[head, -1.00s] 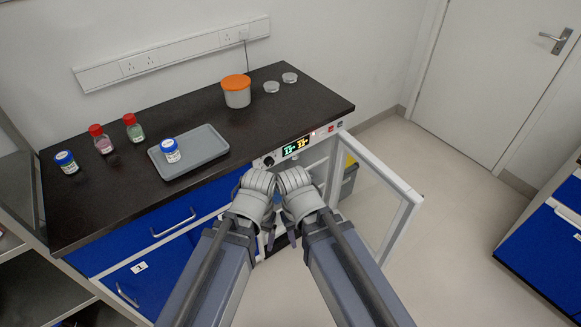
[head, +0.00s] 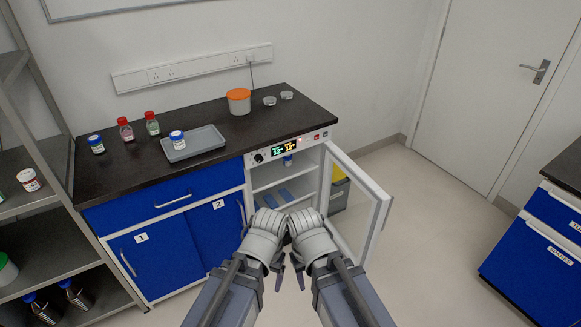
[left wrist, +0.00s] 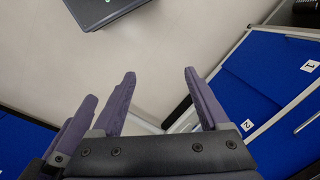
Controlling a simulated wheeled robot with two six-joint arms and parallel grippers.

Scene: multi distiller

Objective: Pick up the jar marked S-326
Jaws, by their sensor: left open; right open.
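No label reading S-326 is legible. Candidate jars are a blue-capped jar (head: 177,140) on the grey tray (head: 208,138), another blue-capped jar (head: 96,144) on the black countertop at the left, and a small blue-marked jar (head: 287,160) inside the open cabinet. A white jar with a reddish lid (head: 29,180) stands on the left rack. My left gripper (head: 262,250) and right gripper (head: 314,248) are side by side in front of the open cabinet, well away from every jar. In the left wrist view the left gripper (left wrist: 160,78) is open and empty.
Two red-capped bottles (head: 139,126), an orange-lidded tub (head: 239,103) and two clear dishes (head: 278,98) stand on the counter. The open cabinet door (head: 357,205) juts out at the right. Floor is clear toward the white door (head: 475,80).

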